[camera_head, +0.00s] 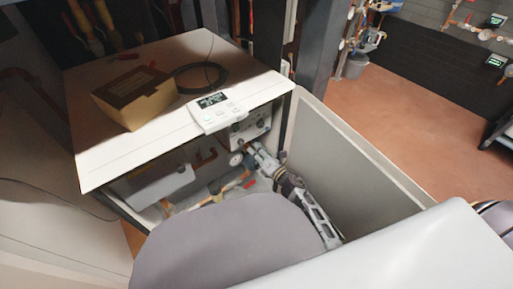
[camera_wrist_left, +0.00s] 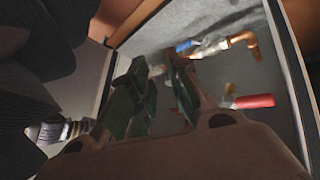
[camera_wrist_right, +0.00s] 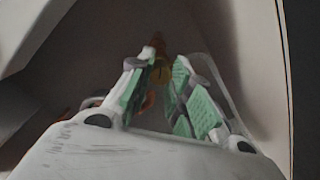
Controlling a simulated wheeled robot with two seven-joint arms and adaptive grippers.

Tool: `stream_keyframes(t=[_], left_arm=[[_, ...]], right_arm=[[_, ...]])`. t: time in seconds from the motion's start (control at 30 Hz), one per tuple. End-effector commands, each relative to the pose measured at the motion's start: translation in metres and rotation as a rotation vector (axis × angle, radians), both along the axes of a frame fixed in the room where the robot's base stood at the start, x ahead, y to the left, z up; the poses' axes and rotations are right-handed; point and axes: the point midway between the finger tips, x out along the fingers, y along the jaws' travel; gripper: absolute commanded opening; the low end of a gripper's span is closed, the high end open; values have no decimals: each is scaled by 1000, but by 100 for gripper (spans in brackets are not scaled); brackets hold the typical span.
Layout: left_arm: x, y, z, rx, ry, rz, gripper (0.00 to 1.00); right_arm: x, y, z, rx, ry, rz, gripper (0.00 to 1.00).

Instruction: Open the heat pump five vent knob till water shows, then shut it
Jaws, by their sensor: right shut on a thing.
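The open heat pump cabinet has a white top (camera_head: 150,65). My right gripper (camera_head: 256,150) reaches into its front opening, near the pipework under the controller. In the right wrist view its green-padded fingers (camera_wrist_right: 163,72) are shut on a small brass-coloured part (camera_wrist_right: 159,60), largely hidden between them. I cannot tell its exact shape or whether it is the vent knob. No water is discernible. My left gripper (camera_wrist_left: 158,75) shows in its wrist view with its fingers apart and nothing seen between them. I cannot make it out in the head view.
A controller (camera_head: 215,112) sits at the top's front edge, near a yellow box (camera_head: 134,97) and a cable loop (camera_head: 222,76). Inside are a round gauge (camera_head: 236,159) and a red handle (camera_wrist_left: 254,101). A pale side panel (camera_head: 335,150) bounds the right.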

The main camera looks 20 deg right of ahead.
Motion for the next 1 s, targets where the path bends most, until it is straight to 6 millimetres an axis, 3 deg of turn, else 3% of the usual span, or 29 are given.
stream_keyframes(t=[0.2, 1.0], left_arm=[[-2, 1, 16, 14, 19, 10, 18], [-9, 28, 123, 186, 171, -64, 18]], right_arm=[[1, -2, 4, 192, 69, -3, 0], [2, -4, 2, 882, 319, -7, 0]])
